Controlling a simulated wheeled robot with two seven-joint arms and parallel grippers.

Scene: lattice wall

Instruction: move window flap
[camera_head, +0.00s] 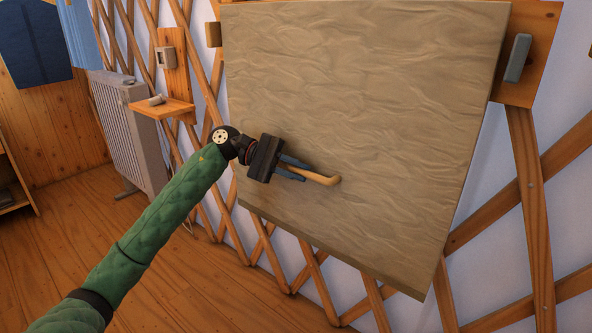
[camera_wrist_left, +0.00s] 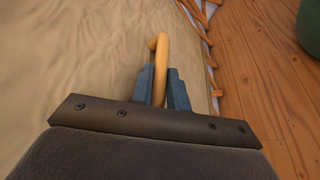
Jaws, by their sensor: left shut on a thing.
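The window flap (camera_head: 370,110) is a large beige, wrinkled cloth panel hanging in front of the lattice wall in the head view. It also fills the left of the left wrist view (camera_wrist_left: 70,60). A tan wooden handle (camera_head: 326,179) with a bent end sits against the flap's lower left part. My left gripper (camera_head: 298,169) is shut on this handle. In the left wrist view the handle (camera_wrist_left: 162,62) stands between the two blue-grey fingers (camera_wrist_left: 160,88). My right gripper is in neither view.
A wooden frame with a grey latch (camera_head: 518,58) is at the flap's upper right. A small wooden shelf (camera_head: 163,108) and a grey radiator (camera_head: 127,125) stand at the left. The wooden floor (camera_head: 215,285) is clear below the lattice.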

